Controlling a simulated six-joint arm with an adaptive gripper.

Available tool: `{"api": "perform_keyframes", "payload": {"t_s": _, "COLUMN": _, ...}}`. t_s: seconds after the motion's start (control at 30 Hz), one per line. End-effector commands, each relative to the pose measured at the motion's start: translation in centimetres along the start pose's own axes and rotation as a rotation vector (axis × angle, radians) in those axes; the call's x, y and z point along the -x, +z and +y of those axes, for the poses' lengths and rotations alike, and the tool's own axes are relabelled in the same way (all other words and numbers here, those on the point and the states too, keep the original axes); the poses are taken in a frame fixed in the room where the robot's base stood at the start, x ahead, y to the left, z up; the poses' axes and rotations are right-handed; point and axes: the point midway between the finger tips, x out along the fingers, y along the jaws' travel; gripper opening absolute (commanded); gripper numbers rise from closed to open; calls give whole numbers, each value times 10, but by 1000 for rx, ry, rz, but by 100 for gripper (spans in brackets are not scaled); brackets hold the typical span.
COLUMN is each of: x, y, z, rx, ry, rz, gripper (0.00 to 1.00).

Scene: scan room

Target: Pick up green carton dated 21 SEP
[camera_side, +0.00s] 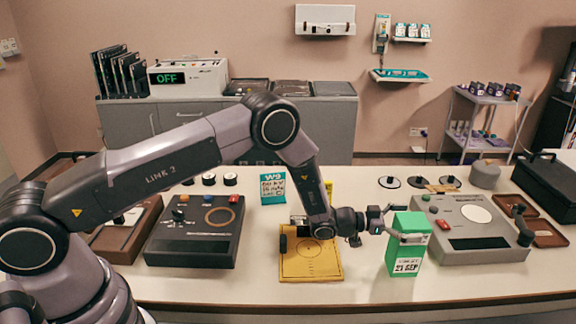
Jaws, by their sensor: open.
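The green carton (405,258) stands upright on the pale table, right of the yellow board. Its white front label reads 21 SEP. My gripper (408,224) reaches in level from the left at the carton's upper part. It is open, with one finger across the front face and the other partly hidden at the back. I cannot tell whether the fingers touch the carton.
A yellow board (310,268) lies under my wrist. A teal carton (272,187) marked W9 stands behind it. A grey device (485,247) is close on the carton's right, and a dark device (195,250) stands at left. The table front is clear.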

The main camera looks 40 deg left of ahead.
Motion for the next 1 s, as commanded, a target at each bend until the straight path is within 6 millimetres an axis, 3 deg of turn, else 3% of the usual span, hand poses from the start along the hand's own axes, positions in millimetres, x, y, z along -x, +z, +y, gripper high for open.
{"api": "perform_keyframes", "payload": {"t_s": 0.27, "x": -3, "y": 0, "z": 0, "rx": 0, "ry": 0, "rz": 0, "gripper": 96}}
{"api": "perform_keyframes", "payload": {"t_s": 0.8, "x": -3, "y": 0, "z": 0, "rx": 0, "ry": 0, "rz": 0, "gripper": 26}}
{"api": "perform_keyframes", "payload": {"t_s": 1.0, "x": -3, "y": -2, "z": 0, "rx": -1, "ry": 0, "rz": 3, "gripper": 26}}
